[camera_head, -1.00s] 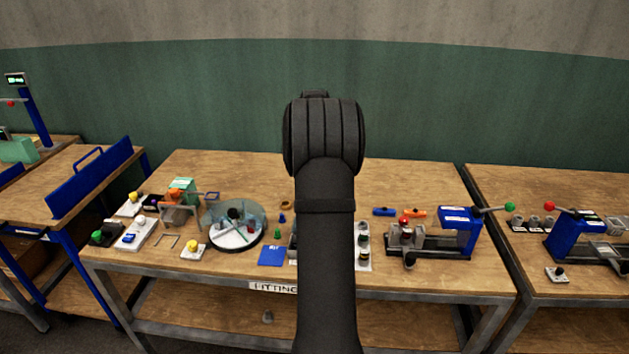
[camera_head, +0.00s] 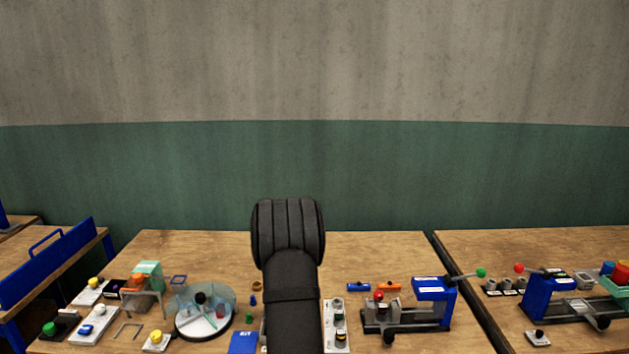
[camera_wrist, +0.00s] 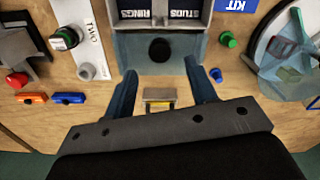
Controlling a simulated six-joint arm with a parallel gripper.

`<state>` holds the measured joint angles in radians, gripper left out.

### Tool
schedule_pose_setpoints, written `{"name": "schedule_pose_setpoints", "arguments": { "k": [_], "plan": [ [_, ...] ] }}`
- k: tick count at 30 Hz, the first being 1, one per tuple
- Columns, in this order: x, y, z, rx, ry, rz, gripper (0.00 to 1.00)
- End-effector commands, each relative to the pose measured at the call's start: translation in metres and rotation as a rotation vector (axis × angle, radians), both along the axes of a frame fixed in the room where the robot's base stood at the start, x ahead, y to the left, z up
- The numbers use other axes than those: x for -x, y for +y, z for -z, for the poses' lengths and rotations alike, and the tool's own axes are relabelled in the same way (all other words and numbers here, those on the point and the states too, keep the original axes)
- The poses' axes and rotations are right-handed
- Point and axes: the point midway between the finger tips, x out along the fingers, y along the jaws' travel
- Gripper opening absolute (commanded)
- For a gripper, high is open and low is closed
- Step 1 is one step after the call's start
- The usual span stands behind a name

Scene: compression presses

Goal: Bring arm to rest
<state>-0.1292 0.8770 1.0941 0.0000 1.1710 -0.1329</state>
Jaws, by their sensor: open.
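In the wrist view my gripper (camera_wrist: 163,88) has its two dark blue fingers spread wide apart, with nothing held between them. A small grey and yellow piece (camera_wrist: 160,98) shows in the gap, and I cannot tell its distance. In the head view my dark arm rises at the middle of the bench, and my gripper is hidden there. The wrist view looks down on a grey and blue bin (camera_wrist: 160,52) labelled RINGS and STUDS, beyond the fingertips.
The middle wooden bench (camera_head: 380,262) holds a blue press (camera_head: 434,290) on the right and a clear-covered round turntable (camera_head: 203,315) on the left. A blue KIT card (camera_head: 243,342) lies near the arm. A second press (camera_head: 545,298) stands on the right bench. The wall behind is clear.

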Motion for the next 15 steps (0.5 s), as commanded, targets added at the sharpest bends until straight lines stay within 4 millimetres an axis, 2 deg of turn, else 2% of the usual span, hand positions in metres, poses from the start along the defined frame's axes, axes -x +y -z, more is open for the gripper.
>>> {"name": "schedule_pose_setpoints", "arguments": {
  "k": [1,6,10,15],
  "plan": [
    [0.000,0.000,0.011,0.001,0.003,0.000,0.52],
    [0.001,0.000,0.037,0.001,0.002,0.000,0.52],
    [0.000,0.000,0.049,0.000,0.001,0.000,0.52],
    [0.000,0.000,0.056,0.000,0.000,0.000,0.52]
  ]
}}
